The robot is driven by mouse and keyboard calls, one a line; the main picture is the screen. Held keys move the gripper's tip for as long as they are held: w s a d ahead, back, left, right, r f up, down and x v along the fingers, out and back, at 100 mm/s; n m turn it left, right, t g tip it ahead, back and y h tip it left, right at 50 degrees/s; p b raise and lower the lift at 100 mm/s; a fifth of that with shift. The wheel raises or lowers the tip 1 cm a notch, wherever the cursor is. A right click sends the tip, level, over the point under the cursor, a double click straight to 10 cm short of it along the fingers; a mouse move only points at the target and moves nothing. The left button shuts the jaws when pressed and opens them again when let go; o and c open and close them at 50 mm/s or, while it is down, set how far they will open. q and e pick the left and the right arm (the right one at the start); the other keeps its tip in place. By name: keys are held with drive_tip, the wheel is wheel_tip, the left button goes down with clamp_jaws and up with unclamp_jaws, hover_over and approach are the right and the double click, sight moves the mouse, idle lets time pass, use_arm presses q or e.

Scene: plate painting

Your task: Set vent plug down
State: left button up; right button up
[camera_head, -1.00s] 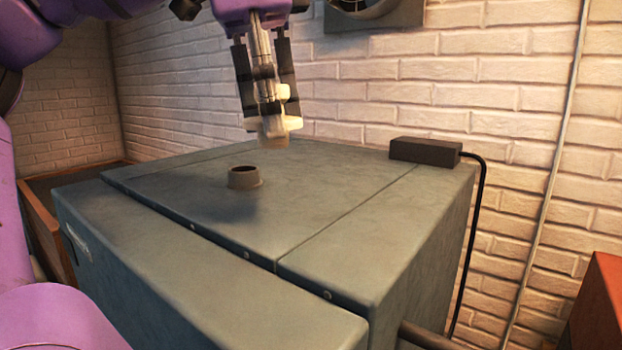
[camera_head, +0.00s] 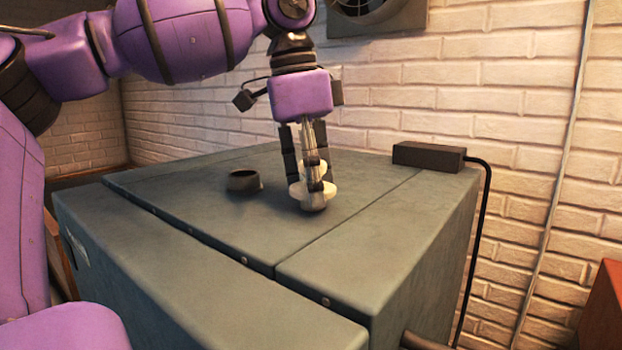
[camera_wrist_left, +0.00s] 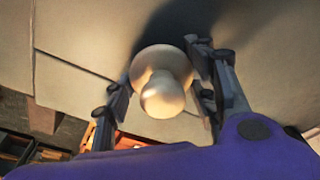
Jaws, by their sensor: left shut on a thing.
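The vent plug (camera_head: 312,199) is cream-coloured, with a wide flange and a narrower knob. My left gripper (camera_head: 313,182) is shut on its knob and points down. The plug is upright, at or just above the grey top of the kiln-like box (camera_head: 215,255); I cannot tell whether it touches. In the left wrist view the plug (camera_wrist_left: 163,85) sits between the fingers, with a dark shadow close beside it. The short vent collar (camera_head: 243,180) on the box top is open and empty, to the left of the plug. My right gripper is not in view.
A dark small box (camera_head: 428,156) with a black cable (camera_head: 480,230) sits at the back right edge of the lid. A brick wall (camera_head: 500,110) stands behind, with a vent fan (camera_head: 375,12) above. The lid's front is clear.

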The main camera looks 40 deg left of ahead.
use_arm(q)
drive_tip(key=shift+d+f, duration=0.1)
drive_tip(key=o, duration=1.3)
drive_tip(key=shift+f, duration=0.1)
drive_tip(key=r, duration=0.4)
drive_tip(key=s+r, duration=0.1)
drive_tip(key=r, duration=0.3)
drive_tip(key=a+r, duration=0.1)
drive_tip(key=r, duration=0.3)
drive_tip(key=shift+s+a+r+b, duration=0.1)
drive_tip(key=shift+s+r+b, duration=0.05)
drive_tip(key=shift+s+b, duration=0.15)
